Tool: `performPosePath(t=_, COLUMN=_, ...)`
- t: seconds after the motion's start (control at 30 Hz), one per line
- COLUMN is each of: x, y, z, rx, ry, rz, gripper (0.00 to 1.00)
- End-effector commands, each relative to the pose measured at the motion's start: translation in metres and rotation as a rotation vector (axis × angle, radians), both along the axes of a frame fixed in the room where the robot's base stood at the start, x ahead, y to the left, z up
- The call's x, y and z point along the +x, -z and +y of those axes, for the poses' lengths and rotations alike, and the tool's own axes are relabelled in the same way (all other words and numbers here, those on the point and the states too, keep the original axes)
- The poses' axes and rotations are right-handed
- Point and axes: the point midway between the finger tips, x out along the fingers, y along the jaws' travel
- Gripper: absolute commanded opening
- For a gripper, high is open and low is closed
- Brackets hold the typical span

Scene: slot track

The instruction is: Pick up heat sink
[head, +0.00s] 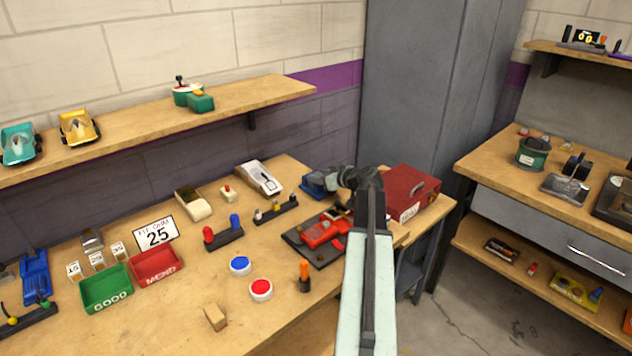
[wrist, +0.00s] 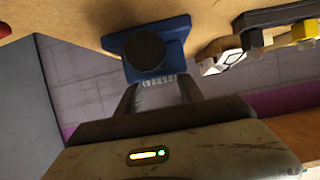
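In the wrist view a blue block-like thing with a black round top (wrist: 146,48) stands just ahead of the fingertips. A small grey ridged piece (wrist: 157,80) shows at its near edge, between the fingers; it may be the heat sink, but I cannot tell for sure. In the head view my gripper (head: 336,179) is at the back right of the bench, beside the blue thing (head: 313,184), and my arm partly hides that area.
A red toolbox (head: 408,190) stands close right of my gripper. A red car on a dark plate (head: 322,233) lies in front. Green (head: 107,292) and red (head: 157,268) trays are far left.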

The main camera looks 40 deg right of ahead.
Motion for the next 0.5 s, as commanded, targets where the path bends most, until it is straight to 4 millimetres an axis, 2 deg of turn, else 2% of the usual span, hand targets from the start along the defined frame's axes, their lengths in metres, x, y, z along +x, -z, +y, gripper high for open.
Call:
performPosePath(t=0.03, x=-0.0002, y=-0.0001, z=-0.0001, rx=0.000, ry=0.000, rz=0.000, gripper=0.21)
performPosePath(t=0.1, x=-0.0003, y=0.0000, z=-0.0002, rx=0.000, ry=0.000, rz=0.000, gripper=0.03)
performPosePath(t=0.5, x=-0.0007, y=-0.0066, z=-0.0007, rx=0.001, ry=0.001, rz=0.000, gripper=0.03)
